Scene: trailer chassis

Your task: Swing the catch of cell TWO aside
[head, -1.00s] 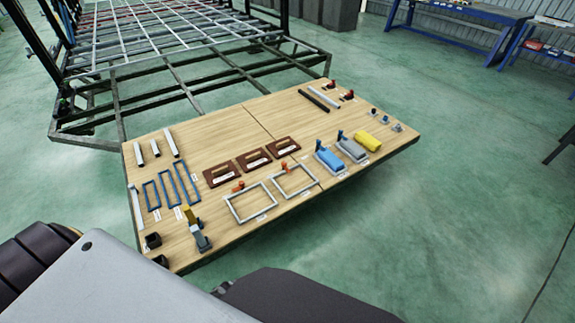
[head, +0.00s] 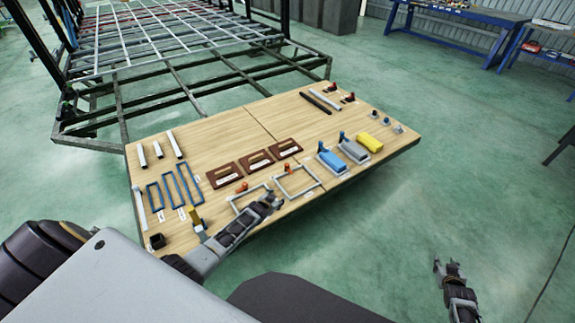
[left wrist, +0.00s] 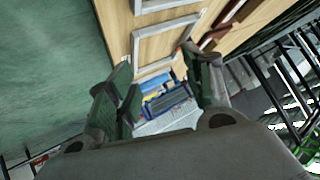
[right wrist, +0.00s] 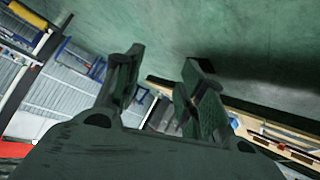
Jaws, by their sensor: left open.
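Two pale square frames lie on the wooden board, the left frame (head: 236,207) and the right frame (head: 309,188). A small orange catch (head: 242,187) sits at the back of the left frame, and another orange catch (head: 284,166) at the back of the right frame. Their labels are too small to read, so I cannot tell which is cell TWO. My left gripper (head: 272,199) is open and empty above the front edge, between the frames, hiding part of the left one. My right gripper (head: 448,268) is open and empty, over the floor right of the board.
Three brown plates (head: 256,160) lie behind the frames. Blue, grey and yellow blocks (head: 354,150) stand to the right, and blue rectangular frames (head: 171,189) lie at the left. A metal chassis (head: 190,75) stands behind the board.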

